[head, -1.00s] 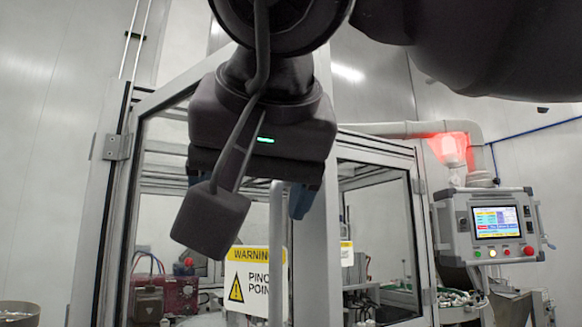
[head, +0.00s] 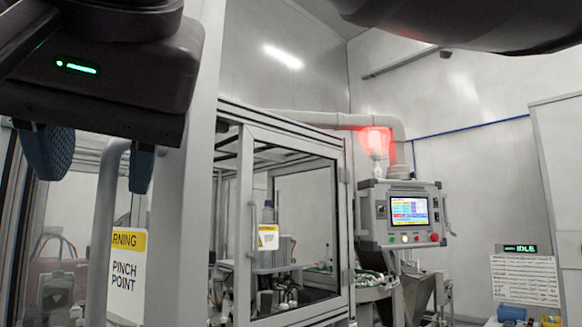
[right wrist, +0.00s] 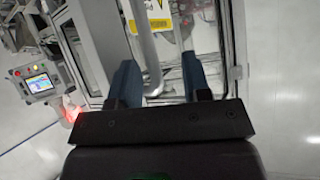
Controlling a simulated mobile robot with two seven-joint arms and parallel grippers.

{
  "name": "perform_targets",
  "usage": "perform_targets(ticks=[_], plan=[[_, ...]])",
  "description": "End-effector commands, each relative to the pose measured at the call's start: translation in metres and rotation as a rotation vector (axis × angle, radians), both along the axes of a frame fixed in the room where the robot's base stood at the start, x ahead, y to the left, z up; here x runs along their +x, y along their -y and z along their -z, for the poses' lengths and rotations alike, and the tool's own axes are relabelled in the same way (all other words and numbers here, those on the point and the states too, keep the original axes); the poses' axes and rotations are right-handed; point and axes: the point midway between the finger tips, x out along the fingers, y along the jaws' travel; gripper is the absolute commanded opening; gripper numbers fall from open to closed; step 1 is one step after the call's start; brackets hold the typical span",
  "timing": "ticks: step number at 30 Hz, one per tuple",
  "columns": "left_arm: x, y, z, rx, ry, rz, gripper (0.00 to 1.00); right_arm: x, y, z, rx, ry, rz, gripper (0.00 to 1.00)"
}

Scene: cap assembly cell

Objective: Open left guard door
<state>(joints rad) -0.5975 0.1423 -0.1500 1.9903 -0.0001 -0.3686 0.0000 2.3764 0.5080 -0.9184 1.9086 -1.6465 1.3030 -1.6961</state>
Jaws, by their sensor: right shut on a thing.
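The left guard door (head: 82,225) is a clear panel at the left of the head view, with a yellow and white pinch point warning sign (head: 128,275) on it. Its grey tubular handle (head: 108,200) stands upright in front of the panel. My right gripper (head: 95,180) has its blue fingers on either side of the handle and is shut on it. The right wrist view also shows the gripper (right wrist: 160,66) around the handle (right wrist: 149,50). The door's far edge is out of the head view, and I cannot tell how far it stands open. My left gripper is not in view.
A second glazed panel (head: 248,210) with a smaller warning label stands right of the grey post (head: 182,230). A wall sign reads IDLE (head: 520,248).

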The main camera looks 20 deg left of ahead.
Motion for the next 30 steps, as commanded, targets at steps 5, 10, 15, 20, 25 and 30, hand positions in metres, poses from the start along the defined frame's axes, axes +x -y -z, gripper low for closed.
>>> perform_targets(ticks=[5, 10, 15, 20, 25, 30], plan=[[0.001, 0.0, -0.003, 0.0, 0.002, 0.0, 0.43, -0.011, 0.003, -0.013, 0.026, 0.015, -0.003, 0.37], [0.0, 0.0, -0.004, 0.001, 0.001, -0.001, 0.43, -0.02, 0.005, -0.013, 0.025, 0.014, -0.002, 0.37], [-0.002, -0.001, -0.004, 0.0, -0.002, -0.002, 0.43, -0.029, 0.008, -0.012, 0.025, 0.013, 0.0, 0.37], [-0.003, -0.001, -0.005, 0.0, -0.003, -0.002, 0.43, -0.037, 0.01, -0.009, 0.02, 0.01, 0.001, 0.37], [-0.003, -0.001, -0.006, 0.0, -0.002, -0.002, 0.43, -0.045, 0.012, -0.007, 0.015, 0.007, 0.001, 0.37], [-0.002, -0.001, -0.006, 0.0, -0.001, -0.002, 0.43, -0.049, 0.013, -0.005, 0.013, 0.005, 0.002, 0.37]])
